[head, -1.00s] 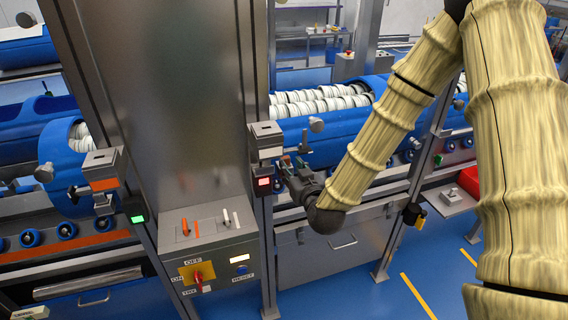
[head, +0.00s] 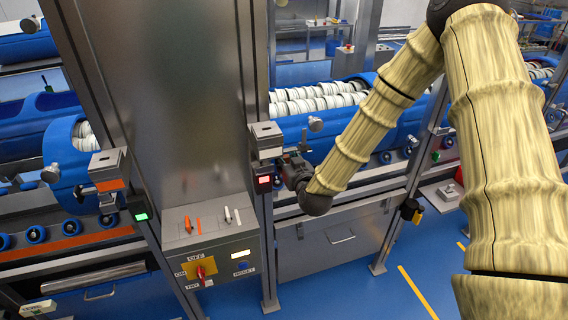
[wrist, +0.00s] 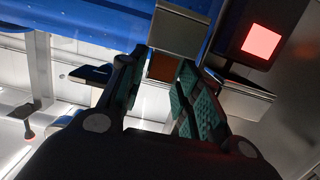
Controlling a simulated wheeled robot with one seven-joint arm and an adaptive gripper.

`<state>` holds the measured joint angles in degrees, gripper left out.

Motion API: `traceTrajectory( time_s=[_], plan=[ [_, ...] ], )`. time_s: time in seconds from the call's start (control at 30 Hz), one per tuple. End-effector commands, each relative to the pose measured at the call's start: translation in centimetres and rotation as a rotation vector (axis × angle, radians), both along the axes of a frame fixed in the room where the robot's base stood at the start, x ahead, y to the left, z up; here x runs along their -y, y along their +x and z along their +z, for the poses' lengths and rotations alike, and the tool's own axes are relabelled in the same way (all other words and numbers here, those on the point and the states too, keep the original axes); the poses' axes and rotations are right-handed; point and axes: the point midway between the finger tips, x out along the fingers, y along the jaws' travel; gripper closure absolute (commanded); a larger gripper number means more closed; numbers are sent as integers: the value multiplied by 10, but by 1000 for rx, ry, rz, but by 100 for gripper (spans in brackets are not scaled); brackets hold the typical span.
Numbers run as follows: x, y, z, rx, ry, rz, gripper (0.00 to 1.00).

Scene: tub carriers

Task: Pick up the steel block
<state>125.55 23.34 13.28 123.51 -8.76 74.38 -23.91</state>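A grey steel block (head: 267,132) with a slot in its top sits on a bracket on the right-hand post, above a red-lit indicator. In the wrist view the steel block (wrist: 180,32) is just beyond my fingertips, with a brown-orange piece below it. My gripper (head: 286,162) is beside the post, slightly below and right of the block; its fingertips are partly hidden. In the wrist view my gripper (wrist: 163,75) is open, its two green-padded fingers apart with nothing held between them.
A similar block with an orange band (head: 108,165) is on the left post, above a green light. A control box (head: 210,245) with a red switch stands below the steel column. Blue tubs (head: 330,130) with white rolls lie behind my gripper.

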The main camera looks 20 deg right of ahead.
Motion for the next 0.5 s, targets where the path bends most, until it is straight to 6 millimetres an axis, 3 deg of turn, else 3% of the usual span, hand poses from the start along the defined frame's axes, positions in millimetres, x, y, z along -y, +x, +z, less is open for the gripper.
traceTrajectory(
  time_s=[0.03, 0.17, 0.5],
  plan=[
    [0, 0, 0, 0, 0, 0, 79],
    [0, 0, 0, 0, 0, 0, 100],
    [0, 0, 2, 1, 0, 0, 100]
  ],
)
